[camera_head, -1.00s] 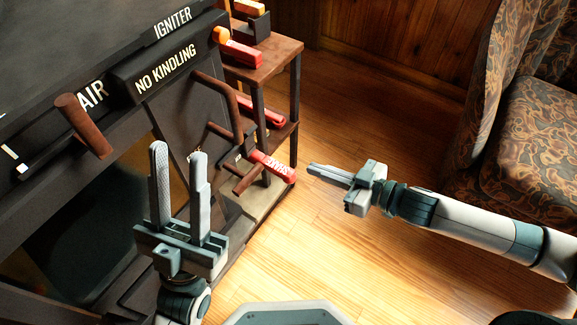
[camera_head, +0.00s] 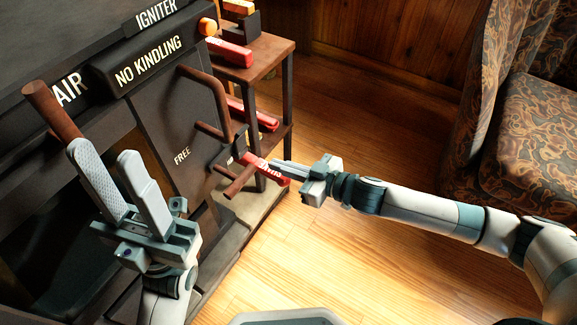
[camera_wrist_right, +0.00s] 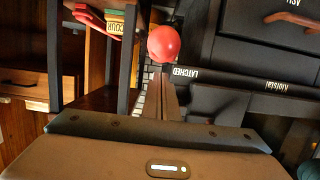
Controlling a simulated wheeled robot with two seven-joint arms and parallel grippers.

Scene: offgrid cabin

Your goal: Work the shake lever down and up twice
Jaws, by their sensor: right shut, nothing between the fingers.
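The red shake lever (camera_head: 263,168) sticks out low on the stove's right side, with white lettering on it. In the right wrist view its round red end (camera_wrist_right: 167,43) is straight ahead of the fingertips. My right gripper (camera_head: 275,166) is shut and empty, its tips at the lever's outer end and overlapping it in the head view. I cannot tell whether they touch. My left gripper (camera_head: 103,158) is open and empty in front of the stove, its left finger overlapping the brown air handle (camera_head: 46,105).
The dark stove (camera_head: 180,130) has brown bar handles (camera_head: 212,90) beside the shake lever. A wooden shelf stand (camera_head: 272,58) with red-handled items is just behind it. A patterned armchair (camera_head: 535,135) stands at right.

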